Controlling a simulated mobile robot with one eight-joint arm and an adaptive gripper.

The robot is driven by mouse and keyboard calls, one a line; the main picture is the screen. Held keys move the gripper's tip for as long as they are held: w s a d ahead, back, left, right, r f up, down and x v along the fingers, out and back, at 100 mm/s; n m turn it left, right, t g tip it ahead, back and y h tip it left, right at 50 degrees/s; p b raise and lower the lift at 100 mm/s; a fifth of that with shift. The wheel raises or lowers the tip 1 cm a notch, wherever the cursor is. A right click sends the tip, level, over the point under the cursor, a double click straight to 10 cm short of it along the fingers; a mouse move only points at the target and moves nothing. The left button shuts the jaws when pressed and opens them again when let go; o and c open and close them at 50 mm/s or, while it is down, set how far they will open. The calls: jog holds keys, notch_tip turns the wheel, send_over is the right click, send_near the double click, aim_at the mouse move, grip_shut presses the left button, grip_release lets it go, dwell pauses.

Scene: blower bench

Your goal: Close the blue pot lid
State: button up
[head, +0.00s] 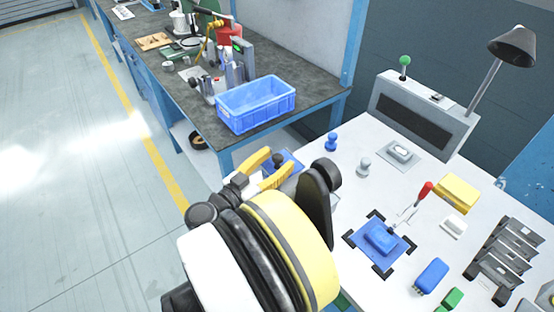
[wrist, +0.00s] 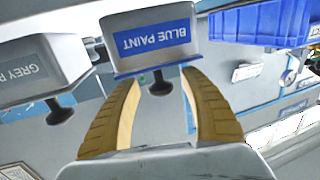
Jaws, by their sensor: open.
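The blue paint pot (wrist: 150,30) is a pale box with a blue "BLUE PAINT" label, upside down in the wrist view. Its lid (wrist: 165,66) shows as a blue edge with a black knob (wrist: 160,87). Whether the lid sits fully down is unclear. My gripper (wrist: 161,78) is open, its two yellow fingers on either side of the knob without visible contact. In the head view the blue lid (head: 293,164) and its knob (head: 278,158) lie by the open fingers of my gripper (head: 284,158). My arm hides most of the pot there.
A grey paint pot (wrist: 40,55) with its own black knob stands beside the blue one. A blue crate (head: 256,104) stands on the dark bench behind. On the white table are a blue block (head: 381,238), a red-handled lever (head: 424,192) and a yellow box (head: 458,193).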

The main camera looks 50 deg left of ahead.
jog(key=s+d, duration=0.1)
jog(key=s, duration=1)
jog(key=shift+s+d+r, duration=0.15)
jog(key=shift+s+d, duration=0.25)
